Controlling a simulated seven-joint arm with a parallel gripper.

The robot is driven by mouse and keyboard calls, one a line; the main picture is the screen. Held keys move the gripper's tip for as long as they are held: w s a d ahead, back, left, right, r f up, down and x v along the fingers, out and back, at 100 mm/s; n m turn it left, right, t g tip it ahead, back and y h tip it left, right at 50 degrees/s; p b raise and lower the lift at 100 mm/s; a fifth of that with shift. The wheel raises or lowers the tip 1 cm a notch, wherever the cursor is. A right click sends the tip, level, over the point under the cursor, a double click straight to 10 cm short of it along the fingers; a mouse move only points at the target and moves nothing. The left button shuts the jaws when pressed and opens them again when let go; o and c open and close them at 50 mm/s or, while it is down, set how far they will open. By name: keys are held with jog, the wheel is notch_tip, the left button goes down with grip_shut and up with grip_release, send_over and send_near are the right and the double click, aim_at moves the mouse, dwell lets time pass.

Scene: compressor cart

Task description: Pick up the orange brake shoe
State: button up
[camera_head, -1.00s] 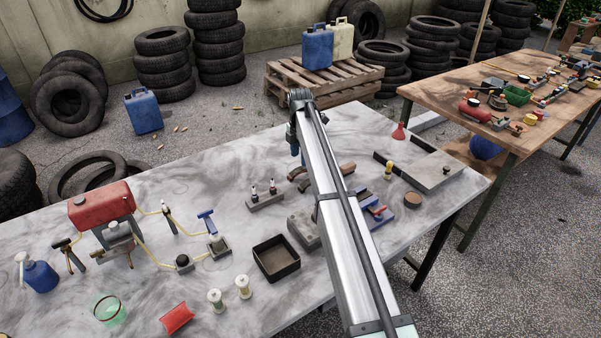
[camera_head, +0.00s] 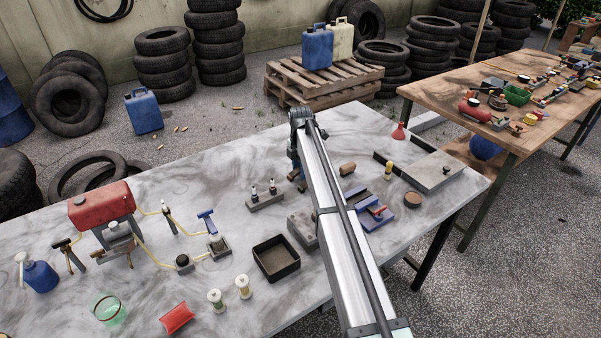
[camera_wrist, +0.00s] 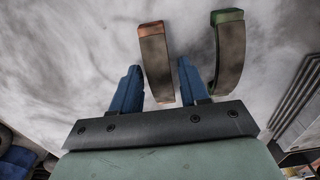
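The orange brake shoe (camera_wrist: 155,62), a curved brown piece with an orange end face, stands out in the wrist view. My gripper (camera_wrist: 158,65) has its two blue fingers apart, one on either side of this shoe. I cannot tell whether either finger touches it. A similar brake shoe with a green end face (camera_wrist: 230,52) lies just right of the right finger. In the head view my gripper (camera_head: 295,168) is low over the marble table, mostly hidden by my arm. One brown shoe end (camera_head: 347,169) shows right of my arm; its colour mark is not visible.
The marble table (camera_head: 130,190) holds a block with two upright pieces (camera_head: 265,197), a dark square tray (camera_head: 276,258), a blue vise-like tool (camera_head: 372,212) and a grey plate (camera_head: 432,172). A red tank assembly (camera_head: 101,206) stands at left. Bare tabletop lies behind my gripper.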

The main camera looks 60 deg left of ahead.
grip_shut()
dwell(0.4)
